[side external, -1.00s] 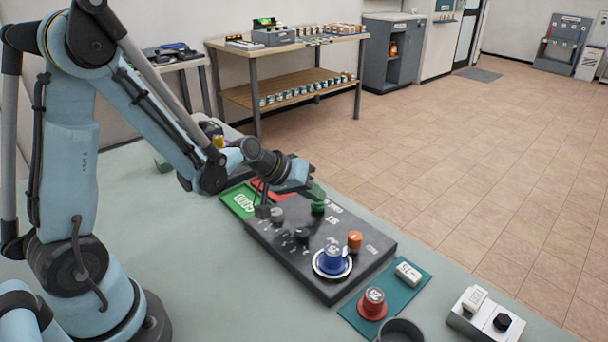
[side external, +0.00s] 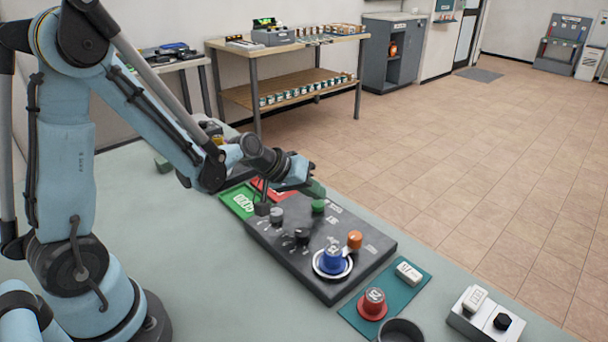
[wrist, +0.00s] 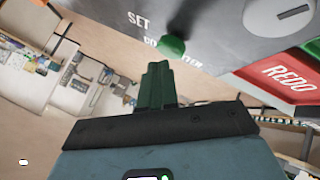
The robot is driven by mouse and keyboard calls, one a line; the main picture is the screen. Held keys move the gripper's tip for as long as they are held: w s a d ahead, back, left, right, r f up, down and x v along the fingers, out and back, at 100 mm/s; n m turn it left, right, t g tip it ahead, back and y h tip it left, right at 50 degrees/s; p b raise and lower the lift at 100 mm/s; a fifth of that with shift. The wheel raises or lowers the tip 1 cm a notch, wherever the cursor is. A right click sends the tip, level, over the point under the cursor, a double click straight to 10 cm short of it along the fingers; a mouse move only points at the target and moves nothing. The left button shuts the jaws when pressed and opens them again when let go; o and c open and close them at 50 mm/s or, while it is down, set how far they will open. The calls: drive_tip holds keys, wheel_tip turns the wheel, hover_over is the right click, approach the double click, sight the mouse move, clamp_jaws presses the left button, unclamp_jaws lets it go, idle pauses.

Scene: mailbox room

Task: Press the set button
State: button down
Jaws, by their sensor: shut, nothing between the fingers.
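The green button (side external: 318,206) stands at the far edge of the dark control panel (side external: 290,275). In the wrist view, the green button (wrist: 172,46) shows beside the word SET, with a second, partly hidden label below that word. My gripper (side external: 315,189) has dark green fingers, shut and empty, just above and behind the button in the side view. In the wrist view, my gripper (wrist: 158,66) points toward the button, its tips close to it and slightly left. A gap shows in the side view; the exact distance is hard to tell.
The panel also bears a blue button (side external: 332,260), an orange knob (side external: 355,240) and dark knobs. A red REDO plate (wrist: 285,75) lies close by. A red button (side external: 373,302) on a teal mat and a grey switch box (side external: 486,316) stand nearer the front.

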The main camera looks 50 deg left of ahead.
sight(314, 204)
drive_tip(key=shift+r, duration=0.4)
drive_tip(key=shift+r, duration=0.1)
drive_tip(key=shift+r, duration=2.4)
drive_tip(key=s+d+r+m+g+y, duration=0.1)
drive_tip(key=s+m, duration=0.1)
drive_tip(key=s, duration=0.5)
drive_tip(key=s+d+r+m+y, duration=0.1)
drive_tip(key=s+m, duration=0.2)
drive_tip(key=s, duration=0.5)
drive_tip(key=shift+r+g+y, duration=0.35)
drive_tip(key=shift+g+y, duration=0.05)
